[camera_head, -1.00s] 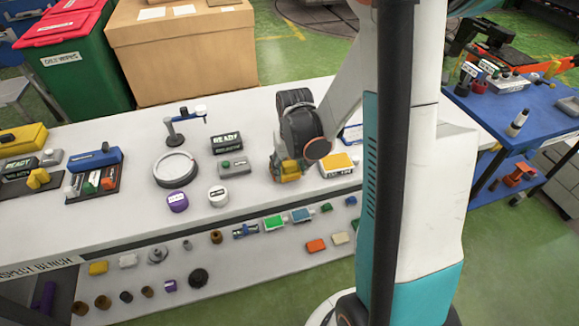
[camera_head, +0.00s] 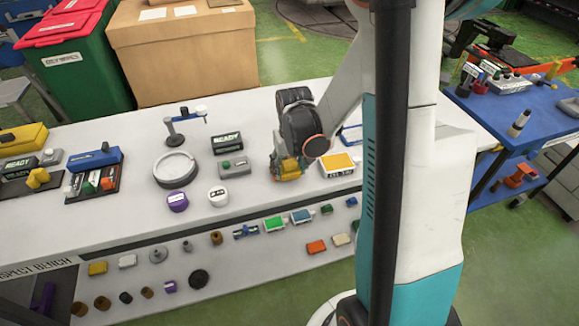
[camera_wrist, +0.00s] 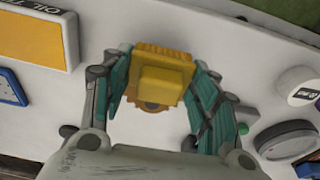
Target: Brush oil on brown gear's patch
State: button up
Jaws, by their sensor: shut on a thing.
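My gripper (camera_wrist: 153,95) is shut on a yellow block-shaped tool (camera_wrist: 160,84) with a ridged edge, held between its teal fingers. A small brownish part shows under the tool. In the head view the tool (camera_head: 288,168) is low over the white bench, left of the oil tray (camera_head: 338,173); whether it touches the bench I cannot tell. The tray has a yellow-orange pad and also shows at upper left in the wrist view (camera_wrist: 66,55). Several small brown round parts, one of them here (camera_head: 216,238), lie on the lower shelf. I cannot make out a gear patch.
A grey box (camera_head: 234,167), a white labelled jar (camera_head: 218,196), a purple jar (camera_head: 177,201) and a round grey ring (camera_head: 160,180) stand left of my gripper. A blue-framed item (camera_head: 350,135) lies behind the tray. The bench's front strip is mostly clear.

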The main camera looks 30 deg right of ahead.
jog(key=shift+s+a+b, duration=0.15)
jog(key=shift+s+b, duration=0.2)
jog(key=shift+s, duration=0.1)
dwell(1.7)
jog(key=shift+w, duration=0.2)
dwell(0.3)
jog(key=shift+w, duration=0.25)
jog(key=shift+s, duration=0.2)
dwell(0.3)
jog(key=shift+s, duration=0.25)
jog(key=shift+w+b, duration=0.35)
jog(key=shift+w, duration=0.1)
dwell(0.4)
jog(key=shift+s, duration=0.15)
jog(key=shift+s, duration=0.3)
